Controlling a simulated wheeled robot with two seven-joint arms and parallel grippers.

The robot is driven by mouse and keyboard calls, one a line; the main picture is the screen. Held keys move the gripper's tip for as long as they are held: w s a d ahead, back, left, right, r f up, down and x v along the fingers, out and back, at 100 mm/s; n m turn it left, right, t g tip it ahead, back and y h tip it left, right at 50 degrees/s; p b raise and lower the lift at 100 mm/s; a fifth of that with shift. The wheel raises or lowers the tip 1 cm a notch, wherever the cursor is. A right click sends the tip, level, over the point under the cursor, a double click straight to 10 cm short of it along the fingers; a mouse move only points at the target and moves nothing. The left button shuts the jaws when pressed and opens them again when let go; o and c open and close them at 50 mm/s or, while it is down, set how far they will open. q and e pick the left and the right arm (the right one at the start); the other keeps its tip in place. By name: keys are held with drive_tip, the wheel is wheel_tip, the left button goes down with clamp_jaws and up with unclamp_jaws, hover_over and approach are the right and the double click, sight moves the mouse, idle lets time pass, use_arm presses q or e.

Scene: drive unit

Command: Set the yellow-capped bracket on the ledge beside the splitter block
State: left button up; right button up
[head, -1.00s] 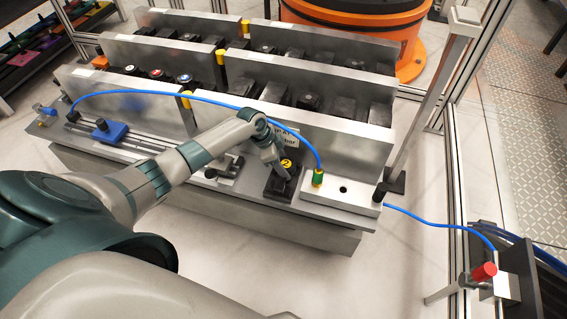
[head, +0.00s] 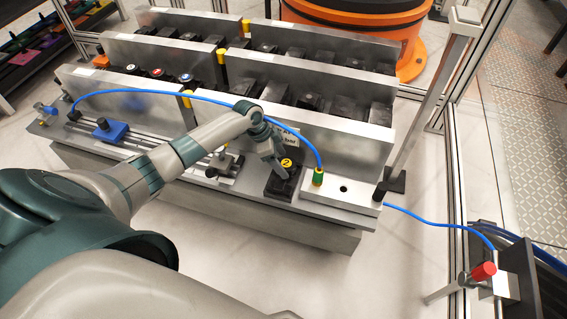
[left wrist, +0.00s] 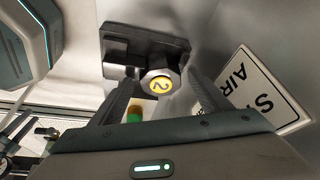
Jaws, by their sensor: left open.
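The yellow-capped bracket (head: 279,188) is a black piece with a yellow cap marked 2. It stands upright on the grey ledge (head: 228,199), just left of the silver splitter block (head: 341,193). The bracket also shows in the left wrist view (left wrist: 140,47), cap towards the camera. My left gripper (head: 278,168) is at the bracket's upper part. In the left wrist view its two fingers (left wrist: 160,88) are spread, one on each side of the cap, with gaps visible. Whether a finger touches the bracket I cannot tell. My right gripper is out of view.
A blue hose (head: 210,97) arches over the ledge to a green fitting (head: 318,177) on the splitter block. A tall metal plate (head: 335,139) with a sign rises behind. A blue clamp (head: 112,131) sits on a rail at left.

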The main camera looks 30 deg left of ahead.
use_arm(q)
drive_tip(key=v, duration=0.9)
drive_tip(key=shift+r, duration=0.25)
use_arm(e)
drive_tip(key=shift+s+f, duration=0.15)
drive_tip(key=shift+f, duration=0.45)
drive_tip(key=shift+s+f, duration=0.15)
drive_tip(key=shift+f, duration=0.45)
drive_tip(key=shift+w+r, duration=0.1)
